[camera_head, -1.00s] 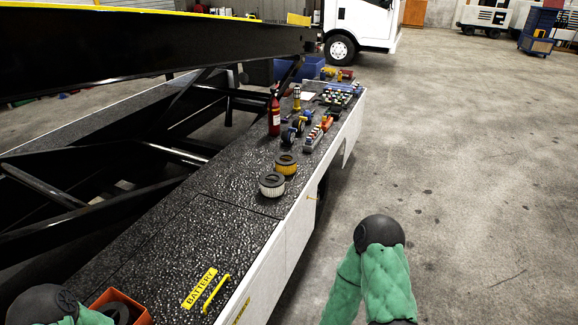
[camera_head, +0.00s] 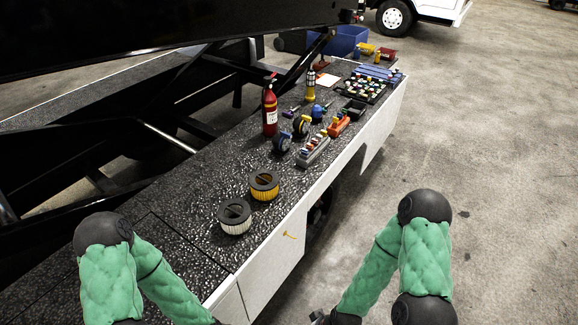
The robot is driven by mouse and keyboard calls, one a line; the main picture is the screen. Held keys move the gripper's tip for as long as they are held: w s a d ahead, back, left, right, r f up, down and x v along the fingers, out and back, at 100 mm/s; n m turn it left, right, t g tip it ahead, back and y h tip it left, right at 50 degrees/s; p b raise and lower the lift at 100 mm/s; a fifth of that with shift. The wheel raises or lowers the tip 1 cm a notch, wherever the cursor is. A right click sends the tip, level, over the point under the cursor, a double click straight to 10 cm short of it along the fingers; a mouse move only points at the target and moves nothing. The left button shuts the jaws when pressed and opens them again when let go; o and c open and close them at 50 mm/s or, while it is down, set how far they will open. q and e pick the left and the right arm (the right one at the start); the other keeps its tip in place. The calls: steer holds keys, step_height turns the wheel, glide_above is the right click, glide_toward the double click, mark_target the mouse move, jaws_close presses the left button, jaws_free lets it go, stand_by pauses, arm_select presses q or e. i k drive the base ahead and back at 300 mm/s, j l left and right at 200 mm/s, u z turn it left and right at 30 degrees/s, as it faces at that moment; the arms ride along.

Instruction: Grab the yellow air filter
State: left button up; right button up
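The yellow air filter (camera_head: 264,191), a round pleated ring with a dark top, stands upright on the black textured deck (camera_head: 185,205). A similar white air filter (camera_head: 235,225) stands just in front of it, to its lower left. My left arm shows at the lower left, its forearm running out of the bottom edge, so its gripper is out of view. My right arm shows at the lower right. Only a dark piece at its end (camera_head: 319,317) shows at the bottom edge, and its finger state is hidden. Both arms are well short of the filters.
Behind the filters stand a red fire extinguisher (camera_head: 270,106), casters (camera_head: 282,143), a grey rack of small parts (camera_head: 313,151) and an orange tool (camera_head: 339,126). Black beams (camera_head: 160,60) rise along the left. Open concrete floor (camera_head: 500,170) lies to the right.

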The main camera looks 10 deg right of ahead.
mark_target(263, 183)
steer(key=i+l, duration=0.25)
steer(key=l, duration=0.15)
steer(key=i+l, duration=0.3)
steer(key=i+l+u, duration=0.1)
steer(key=i+l, duration=0.15)
steer(key=l, duration=0.25)
steer(key=i+l, duration=0.25)
steer(key=l, duration=0.2)
steer(key=i+l, duration=0.25)
steer(key=l, duration=0.2)
